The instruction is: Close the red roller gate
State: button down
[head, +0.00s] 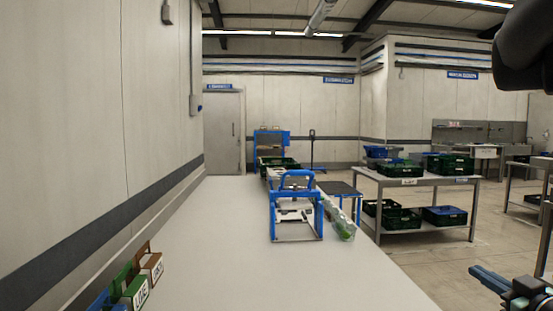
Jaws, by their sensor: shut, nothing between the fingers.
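I cannot make out a red roller gate in the head view. A blue gate-like frame (273,213) with a curved blue handle (296,174) on top stands on the long pale counter (215,260), near the middle of the picture. My gripper (474,271) is at the lower right, off to the right of the counter and well apart from the blue frame. Its blue fingers are shut with nothing between them.
A clear bag with green contents (337,216) lies right of the frame. A dark green crate (279,161) and a blue rack (270,135) stand behind it. Small labelled boxes (136,291) line the wall. A table (437,181) with crates stands right.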

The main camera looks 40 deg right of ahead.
jog(key=shift+s+d+f+m, duration=0.15)
jog(key=shift+f+m, duration=0.15)
jog(key=shift+f, duration=0.25)
notch_tip(320, 180, up, 10)
dwell(0.6)
jog(key=shift+r, duration=0.15)
